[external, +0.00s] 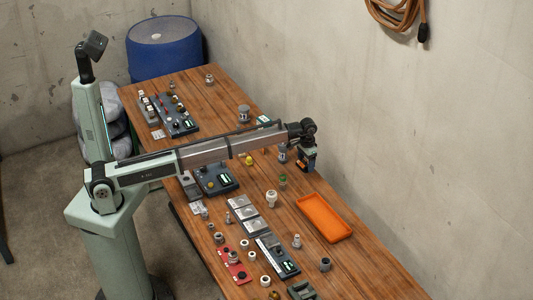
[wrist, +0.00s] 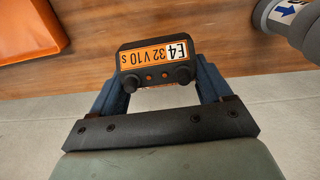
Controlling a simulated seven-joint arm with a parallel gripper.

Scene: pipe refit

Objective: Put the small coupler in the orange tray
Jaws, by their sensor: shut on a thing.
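My gripper (external: 307,166) is above the table near its wall-side edge, beyond the far end of the orange tray (external: 325,217). In the wrist view my gripper (wrist: 158,78) is shut on a dark block (wrist: 140,60) with an orange and white label reading "E4 32 V10 s", upside down, and two dark knobs. The tray also shows in the wrist view (wrist: 30,32), at upper left, apart from the block. The tray looks empty. Several small pale and metal fittings stand on the table, and I cannot tell which is the small coupler.
A grey cylinder with a blue arrow (wrist: 296,18) stands close by in the wrist view. A green-based fitting (external: 282,180) and a white fitting (external: 271,198) stand left of the tray. Grey plates (external: 245,213) and a red plate (external: 236,268) lie nearer the front. The wall borders the table.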

